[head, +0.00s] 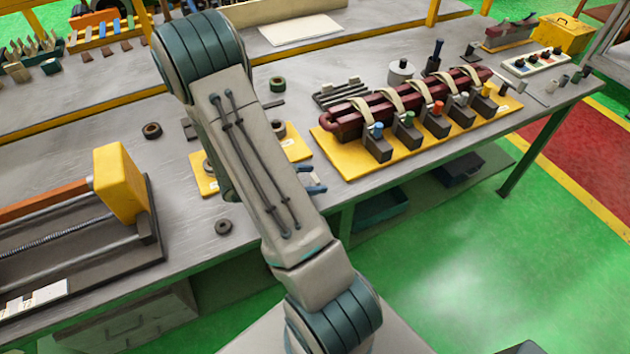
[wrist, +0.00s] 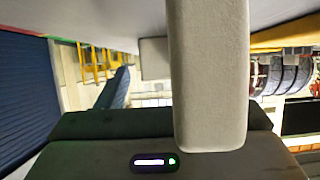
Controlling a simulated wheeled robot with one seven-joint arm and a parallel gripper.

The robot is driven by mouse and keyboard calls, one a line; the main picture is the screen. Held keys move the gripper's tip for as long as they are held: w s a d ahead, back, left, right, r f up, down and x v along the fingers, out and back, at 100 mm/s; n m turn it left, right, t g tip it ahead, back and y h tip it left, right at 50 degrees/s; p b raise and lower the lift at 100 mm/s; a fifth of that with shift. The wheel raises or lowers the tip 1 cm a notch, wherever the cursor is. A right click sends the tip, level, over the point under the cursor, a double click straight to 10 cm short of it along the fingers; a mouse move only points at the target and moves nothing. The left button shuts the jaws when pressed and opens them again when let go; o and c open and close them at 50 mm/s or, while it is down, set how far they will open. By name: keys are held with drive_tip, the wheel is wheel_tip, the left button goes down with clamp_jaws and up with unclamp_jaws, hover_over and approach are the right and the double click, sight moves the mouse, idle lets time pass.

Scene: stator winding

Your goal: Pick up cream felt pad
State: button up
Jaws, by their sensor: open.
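I cannot pick out a cream felt pad for certain. In the head view a flat pale sheet (head: 300,30) lies on the bench at the top; I cannot tell whether it is felt. In the wrist view a dark housing with a small lit display, which looks like part of my gripper (wrist: 165,140), fills the bottom. A pale upright bar (wrist: 210,80) stands in front of it; I cannot tell what it is. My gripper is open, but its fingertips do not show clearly.
A maroon coil with cream straps (head: 385,108) lies on a yellow board (head: 350,168) at the right of the grey bench. A slide unit with a yellow block (head: 118,182) stands at the left. Dark rings (head: 152,130) lie near my arm. A yellow box (head: 562,35) stands far right.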

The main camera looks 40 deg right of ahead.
drive_tip(key=c, duration=1.1)
drive_tip(key=shift+r, duration=0.15)
